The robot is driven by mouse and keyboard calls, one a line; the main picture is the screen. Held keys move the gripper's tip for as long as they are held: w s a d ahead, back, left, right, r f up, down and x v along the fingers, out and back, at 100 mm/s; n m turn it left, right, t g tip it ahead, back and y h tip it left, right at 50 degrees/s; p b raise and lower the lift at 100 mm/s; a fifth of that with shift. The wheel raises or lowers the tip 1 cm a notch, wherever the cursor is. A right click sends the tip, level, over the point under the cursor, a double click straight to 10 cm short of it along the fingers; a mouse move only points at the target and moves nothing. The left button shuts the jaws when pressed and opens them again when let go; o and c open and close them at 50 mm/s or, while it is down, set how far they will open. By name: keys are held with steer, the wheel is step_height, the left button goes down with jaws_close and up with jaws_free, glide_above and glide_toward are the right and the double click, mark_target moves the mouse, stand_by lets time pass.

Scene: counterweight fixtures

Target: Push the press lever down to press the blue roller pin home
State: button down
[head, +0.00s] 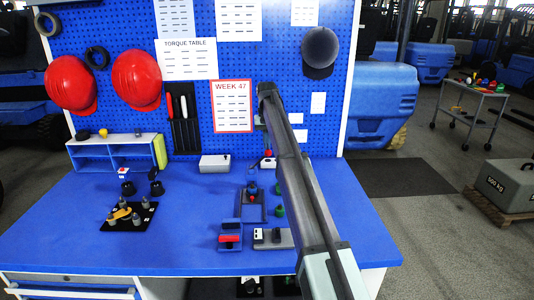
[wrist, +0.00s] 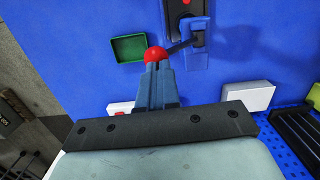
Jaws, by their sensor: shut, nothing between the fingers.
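The press (wrist: 198,42) shows in the wrist view as a blue-grey bracket on the blue bench. It also shows in the head view (head: 252,194), left of my arm. Its dark press lever (wrist: 181,46) reaches left to a red ball knob (wrist: 155,53). My gripper (wrist: 156,66) is shut and empty, with its fingertips at the knob. The fingertips overlap the knob's lower edge in the picture; I cannot tell whether they touch. I cannot make out the blue roller pin for certain.
A green tray (wrist: 128,48) lies left of the knob in the wrist view. A white box (wrist: 249,95) stands to the right. Other fixtures, one with a red block (head: 229,239) and one on a grey base (head: 271,238), stand near the front edge.

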mark_target(267, 153)
steer(key=shift+a+f, duration=0.15)
steer(key=shift+f, duration=0.25)
step_height(267, 153, down, 2)
steer(key=shift+s+a, duration=0.1)
steer(key=shift+f, duration=1.1)
